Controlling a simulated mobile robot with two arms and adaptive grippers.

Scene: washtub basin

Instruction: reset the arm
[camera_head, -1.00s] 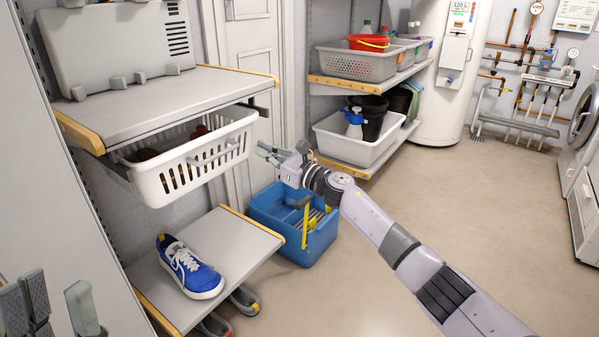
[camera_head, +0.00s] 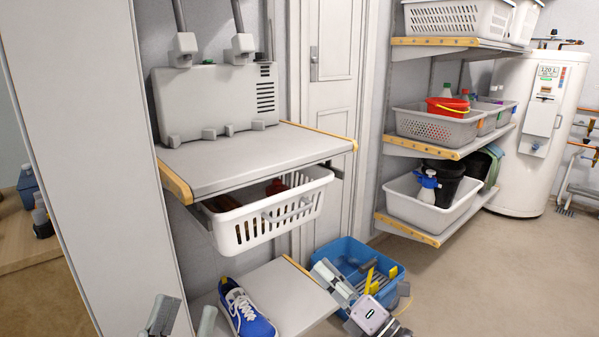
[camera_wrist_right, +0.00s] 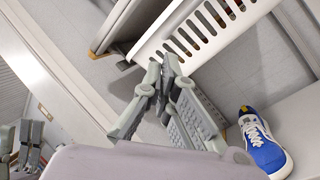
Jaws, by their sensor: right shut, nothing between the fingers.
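My right gripper (camera_head: 328,277) is shut and empty, low in the head view in front of the blue bin. Its closed fingers also show in the right wrist view (camera_wrist_right: 165,75), with the white basket's wall behind them. My left gripper (camera_head: 182,318) is at the bottom edge of the head view, left of the blue shoe (camera_head: 246,310). Its two fingers stand apart with nothing seen between them. Most of both arms is out of the head view.
A white slotted basket (camera_head: 262,228) hangs under the grey shelf (camera_head: 230,165). The shoe rests on the lower shelf (camera_head: 285,285). A blue bin (camera_head: 350,248) stands on the floor beside it. Shelves with baskets stand behind. Floor at the right is clear.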

